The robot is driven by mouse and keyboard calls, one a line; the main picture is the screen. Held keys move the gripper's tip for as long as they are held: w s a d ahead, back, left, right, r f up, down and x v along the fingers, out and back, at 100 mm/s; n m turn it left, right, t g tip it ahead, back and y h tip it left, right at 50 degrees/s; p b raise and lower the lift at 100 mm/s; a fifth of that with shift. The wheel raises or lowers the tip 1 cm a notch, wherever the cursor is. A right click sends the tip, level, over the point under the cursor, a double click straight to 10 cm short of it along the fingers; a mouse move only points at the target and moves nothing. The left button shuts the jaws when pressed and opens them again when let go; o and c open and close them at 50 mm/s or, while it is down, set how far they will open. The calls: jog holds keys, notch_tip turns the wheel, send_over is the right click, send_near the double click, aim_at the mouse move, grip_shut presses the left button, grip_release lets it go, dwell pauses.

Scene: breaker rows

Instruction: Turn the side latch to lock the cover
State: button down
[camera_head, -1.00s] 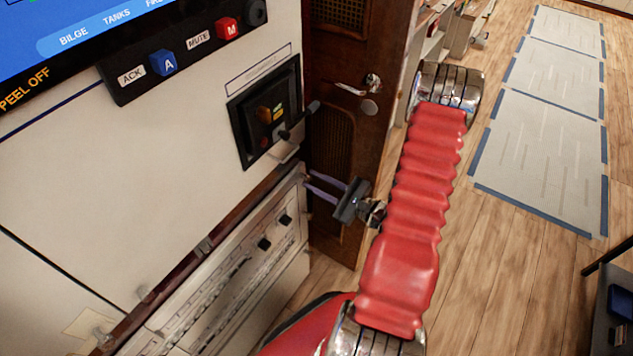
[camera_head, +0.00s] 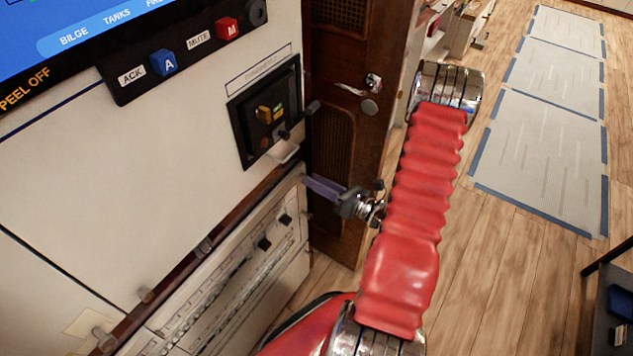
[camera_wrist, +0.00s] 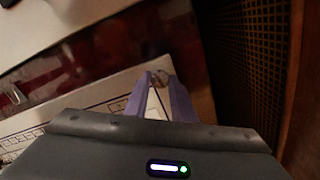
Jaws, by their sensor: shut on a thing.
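The low white panel with breaker rows (camera_head: 232,284) lies along the left, below a dark red rail. I cannot make out a separate cover on it. The side latch (camera_wrist: 160,77) shows as a small metallic piece at the panel's right end in the wrist view, partly hidden between my fingertips. My gripper (camera_head: 309,182) reaches in from the right at the panel's upper right corner. Its two purple fingers are shut on the latch, and they also show in the wrist view (camera_wrist: 158,82). In the head view the fingers hide the latch.
A dark wooden door (camera_head: 334,125) with a metal handle stands close behind my gripper. A black switch box (camera_head: 266,112) with a lever is on the white wall above.

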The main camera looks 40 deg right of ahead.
jog(key=shift+m, duration=0.9)
jog(key=shift+d, duration=0.1)
jog(key=c, duration=1.5)
grip_release()
jog(key=shift+v, duration=6.95)
jog(key=shift+w+f, duration=0.1)
